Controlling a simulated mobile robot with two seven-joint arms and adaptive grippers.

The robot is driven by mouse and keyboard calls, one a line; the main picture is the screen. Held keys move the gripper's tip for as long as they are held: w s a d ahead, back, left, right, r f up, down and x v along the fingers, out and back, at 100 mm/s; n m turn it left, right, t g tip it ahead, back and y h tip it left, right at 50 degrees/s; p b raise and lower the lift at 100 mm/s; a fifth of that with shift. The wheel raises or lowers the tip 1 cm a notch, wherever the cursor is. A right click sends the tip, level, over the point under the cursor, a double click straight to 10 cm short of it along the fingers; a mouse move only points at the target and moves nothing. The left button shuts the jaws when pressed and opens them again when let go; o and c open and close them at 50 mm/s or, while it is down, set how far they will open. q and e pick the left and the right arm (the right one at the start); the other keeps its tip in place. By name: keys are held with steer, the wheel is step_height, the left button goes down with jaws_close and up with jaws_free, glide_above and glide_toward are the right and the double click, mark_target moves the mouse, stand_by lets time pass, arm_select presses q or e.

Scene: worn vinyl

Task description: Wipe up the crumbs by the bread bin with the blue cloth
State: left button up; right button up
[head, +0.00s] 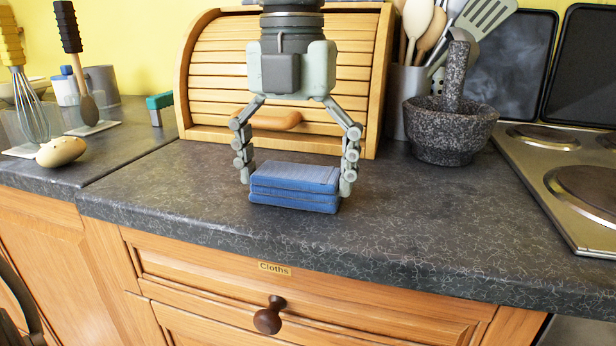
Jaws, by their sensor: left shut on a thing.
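The blue cloth (295,184) is a folded, layered block on the dark counter, in front of the wooden bread bin (290,75). My left gripper (296,180) comes down from above with one finger at each side of the cloth. It is shut on the cloth, which is at or very near the counter surface; I cannot tell whether it touches. The bread bin's slatted front is closed, and my gripper partly hides it. I cannot make out any crumbs on the counter. My right gripper is not in view.
A stone mortar with pestle (450,130) and a utensil holder (405,100) stand right of the bin. The hob (590,190) is at far right. A potato-like object (61,151) and whisk (30,110) are at left. The counter (410,225) is clear right of the cloth.

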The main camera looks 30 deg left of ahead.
mark_target(267, 170)
arm_select(q)
steer(key=shift+s+a, duration=0.3)
steer(key=shift+a, duration=0.55)
steer(key=shift+s+a, duration=0.25)
steer(key=shift+a, duration=0.6)
steer(key=shift+s+a, duration=0.25)
steer(key=shift+a, duration=0.6)
steer(key=shift+s+a, duration=0.3)
steer(key=shift+a, duration=0.55)
steer(key=shift+s+a, duration=0.25)
steer(key=shift+a, duration=0.6)
steer(key=shift+s+a, duration=0.25)
steer(key=shift+a, duration=0.45)
steer(key=shift+s+a, duration=0.2)
steer(key=shift+a, duration=0.45)
steer(key=shift+s+a, duration=0.2)
steer(key=shift+a, duration=0.4)
steer(key=shift+s+a, duration=0.2)
steer(key=shift+a, duration=0.4)
steer(key=shift+s+a+b, duration=0.25)
steer(key=shift+a, duration=0.6)
steer(key=shift+s+a+b, duration=0.25)
steer(key=shift+s+a, duration=0.05)
steer(key=shift+a, duration=0.55)
steer(key=shift+s+a+b, duration=0.25)
steer(key=shift+a, duration=0.6)
